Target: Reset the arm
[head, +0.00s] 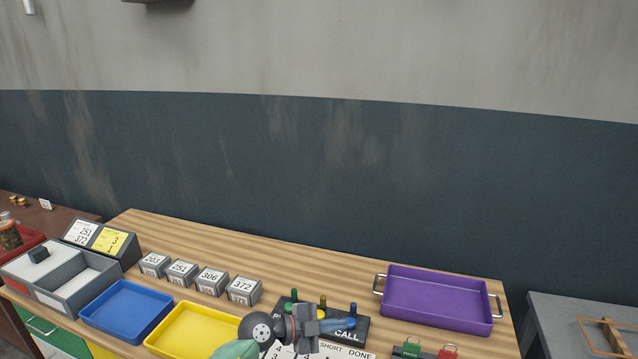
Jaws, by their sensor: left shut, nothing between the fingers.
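My left gripper (345,324) is at the bottom centre of the head view, with its fingers pointing right. It is shut and empty. It hangs in front of a dark block (361,334) with green, yellow and blue knobs and hides part of it. My dark wrist joint covers the right end of the yellow tray (190,325). My right gripper is not in view.
A wooden table carries a blue tray (127,311), a grey divided bin (62,296), several numbered grey blocks (211,280) and a purple tray (437,301) with handles. A white printed sheet and green and red items lie at the front edge. The table's back strip is clear.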

